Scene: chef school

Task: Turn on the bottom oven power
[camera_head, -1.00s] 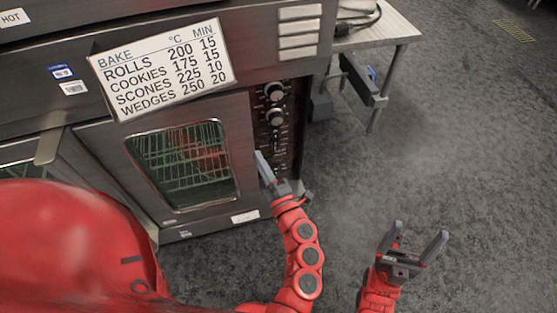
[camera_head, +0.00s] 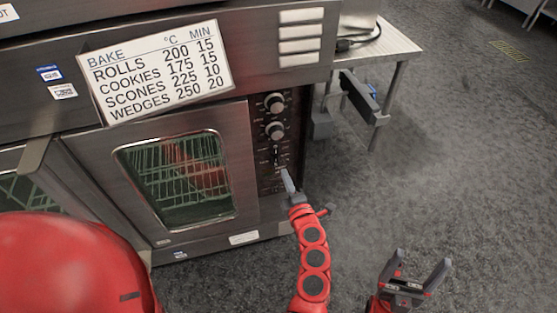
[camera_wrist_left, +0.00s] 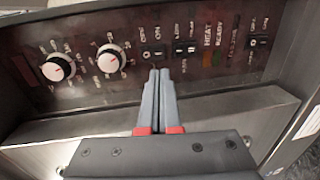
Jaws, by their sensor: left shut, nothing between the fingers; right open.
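The lower oven (camera_head: 88,160) has a glass door (camera_head: 178,180) and a dark vertical control panel (camera_head: 273,150) on its right side. The panel has two round knobs (camera_head: 274,130), with small switches beyond them. In the left wrist view the panel (camera_wrist_left: 130,20) shows the knobs (camera_wrist_left: 109,58) at left, switches (camera_wrist_left: 185,47) in the middle, HEAT and READY labels, and another switch (camera_wrist_left: 258,42) at right. My left gripper (camera_head: 286,175) is shut and empty at the panel's lower part; its fingertips (camera_wrist_left: 159,72) appear just below the middle switches. Contact cannot be told. My right gripper (camera_head: 422,258) is open and empty over the floor.
A baking-times sign (camera_head: 160,70) hangs above the door. A steel table (camera_head: 385,45) with a cable stands right of the oven. The floor (camera_head: 460,150) to the right is clear.

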